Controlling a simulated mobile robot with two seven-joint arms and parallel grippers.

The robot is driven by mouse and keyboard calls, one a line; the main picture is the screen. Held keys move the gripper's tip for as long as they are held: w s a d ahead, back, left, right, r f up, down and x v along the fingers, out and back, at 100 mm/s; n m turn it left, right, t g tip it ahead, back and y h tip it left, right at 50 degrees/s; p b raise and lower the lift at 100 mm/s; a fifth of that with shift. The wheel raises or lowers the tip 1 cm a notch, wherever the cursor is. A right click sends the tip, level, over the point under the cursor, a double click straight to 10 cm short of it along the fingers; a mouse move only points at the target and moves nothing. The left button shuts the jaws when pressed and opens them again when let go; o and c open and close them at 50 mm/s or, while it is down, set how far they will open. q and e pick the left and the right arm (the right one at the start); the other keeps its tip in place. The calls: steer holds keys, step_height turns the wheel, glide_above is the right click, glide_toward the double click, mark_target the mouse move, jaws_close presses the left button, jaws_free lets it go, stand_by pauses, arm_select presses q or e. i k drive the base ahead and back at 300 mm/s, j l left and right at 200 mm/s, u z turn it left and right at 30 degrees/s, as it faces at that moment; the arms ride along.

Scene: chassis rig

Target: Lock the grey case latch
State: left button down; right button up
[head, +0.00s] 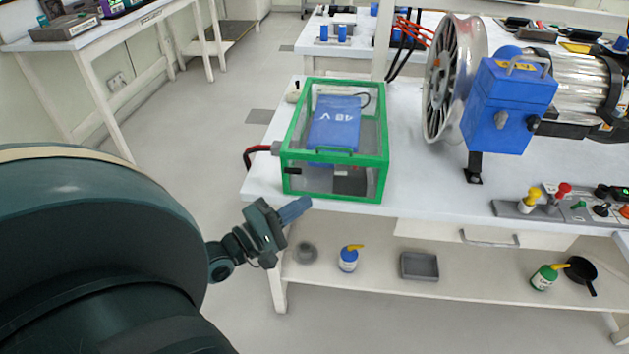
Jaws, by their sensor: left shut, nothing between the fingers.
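A green-framed case (382,165) with see-through grey panels stands at the left end of the white bench, with a blue 48 V block (334,122) inside. A green handle (335,150) is on its front upper edge. A small dark piece (292,171) sits at its front left; I cannot tell whether this is the latch, and no grey latch shows clearly. My left gripper (296,208), with blue fingertips, is shut and empty. In the picture it is just below the case's front left corner, apart from it. My right gripper is not in view.
A blue box (508,100) and a wheel (452,78) stand to the right. The lower shelf holds a blue bottle (348,261) and a grey tray (419,266). The bench between case and blue box is clear.

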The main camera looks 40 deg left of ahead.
mark_target(370, 175)
steer(key=k+j, duration=0.15)
steer(key=k, duration=0.35)
steer(key=k+j, duration=0.2)
steer(key=k, duration=0.3)
